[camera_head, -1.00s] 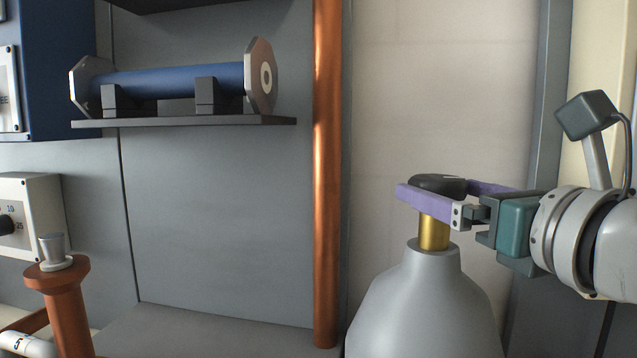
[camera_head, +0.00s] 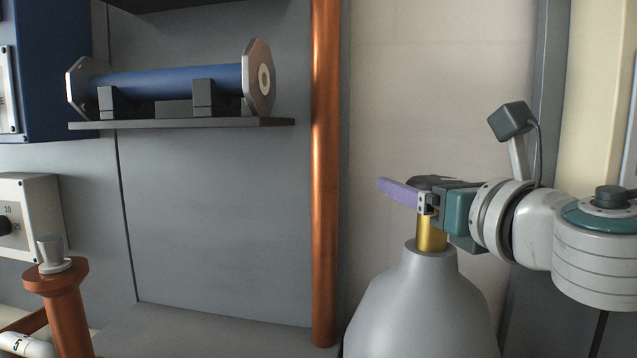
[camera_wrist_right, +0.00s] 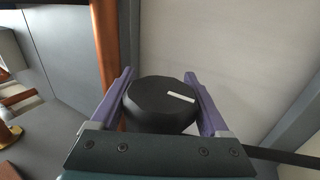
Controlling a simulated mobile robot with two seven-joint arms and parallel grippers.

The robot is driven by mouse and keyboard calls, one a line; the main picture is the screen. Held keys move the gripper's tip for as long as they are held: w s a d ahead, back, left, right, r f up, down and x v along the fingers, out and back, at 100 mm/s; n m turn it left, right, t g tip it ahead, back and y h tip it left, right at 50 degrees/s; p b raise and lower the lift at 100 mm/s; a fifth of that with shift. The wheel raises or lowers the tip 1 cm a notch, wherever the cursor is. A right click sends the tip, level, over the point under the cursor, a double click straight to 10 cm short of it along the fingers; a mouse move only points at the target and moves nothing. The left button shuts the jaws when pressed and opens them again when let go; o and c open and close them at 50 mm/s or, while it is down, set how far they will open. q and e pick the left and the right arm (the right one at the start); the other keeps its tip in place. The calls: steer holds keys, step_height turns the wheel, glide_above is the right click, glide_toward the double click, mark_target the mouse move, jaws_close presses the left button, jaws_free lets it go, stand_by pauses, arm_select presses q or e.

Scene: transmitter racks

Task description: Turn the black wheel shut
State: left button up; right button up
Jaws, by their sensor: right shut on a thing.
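The black wheel (camera_wrist_right: 160,103) is a faceted knob with a pale mark on its top. It sits on the brass neck (camera_head: 431,235) of a grey gas bottle (camera_head: 425,300), right of centre in the head view. My right gripper (camera_wrist_right: 163,85) has its two purple fingers on either side of the wheel, shut on it. In the head view the right gripper (camera_head: 410,190) covers most of the wheel, and only its dark top (camera_head: 440,182) shows. My left gripper is in neither view.
A copper pipe (camera_head: 325,170) stands upright left of the bottle. A shelf (camera_head: 190,123) carries a blue cylinder (camera_head: 170,82) at the upper left. An orange-brown post (camera_head: 62,300) with a grey cap stands at the lower left. The wall behind the bottle is bare.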

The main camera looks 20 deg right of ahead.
steer(key=c, duration=0.7)
